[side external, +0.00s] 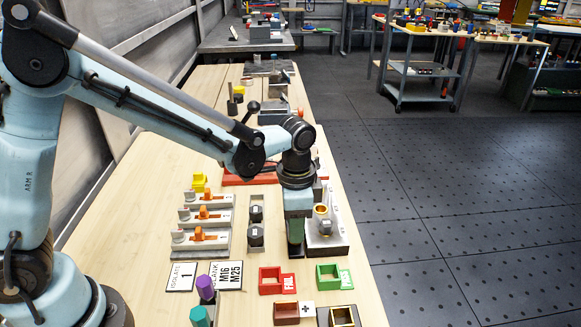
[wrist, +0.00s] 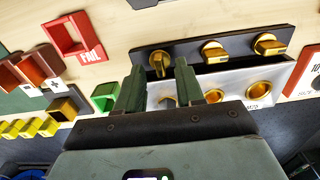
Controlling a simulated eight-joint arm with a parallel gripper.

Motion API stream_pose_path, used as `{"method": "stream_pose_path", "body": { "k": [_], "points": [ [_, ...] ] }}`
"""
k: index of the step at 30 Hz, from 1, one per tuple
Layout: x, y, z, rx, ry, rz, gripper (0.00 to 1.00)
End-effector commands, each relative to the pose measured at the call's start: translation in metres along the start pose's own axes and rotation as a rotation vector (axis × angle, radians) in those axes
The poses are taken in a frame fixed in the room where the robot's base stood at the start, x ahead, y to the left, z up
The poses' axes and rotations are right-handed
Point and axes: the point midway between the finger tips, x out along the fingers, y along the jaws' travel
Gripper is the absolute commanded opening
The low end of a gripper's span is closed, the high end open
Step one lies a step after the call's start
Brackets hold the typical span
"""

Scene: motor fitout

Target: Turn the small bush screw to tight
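In the wrist view, three gold screws with flat grips stand in a row on a dark strip: a left one (wrist: 160,64), a middle one (wrist: 213,52) and a right one (wrist: 268,45). I cannot tell by label which is the small bush screw. My gripper (wrist: 161,70) has its two green fingers apart, one on each side of the left gold screw in the picture. Contact is not clear. In the side view my gripper (side external: 295,248) points down beside the metal fixture (side external: 328,243), which has a gold part on top (side external: 322,218). My gripper hides part of the fixture.
A silver block with gold rings (wrist: 258,89) adjoins the dark strip, partly behind my fingers. A red FAIL tray (wrist: 70,38) and a green tray (wrist: 104,94) lie nearby. Orange-levered switches (side external: 205,213) stand left of my gripper. The bench's right edge is close.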

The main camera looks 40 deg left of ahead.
Motion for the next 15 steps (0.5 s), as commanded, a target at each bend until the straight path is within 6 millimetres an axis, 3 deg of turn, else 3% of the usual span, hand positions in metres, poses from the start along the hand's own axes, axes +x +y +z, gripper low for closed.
{"method": "stream_pose_path", "body": {
  "k": [15],
  "points": [
    [-0.088,0.000,0.000,0.000,0.000,0.000,0.37]
  ]
}}
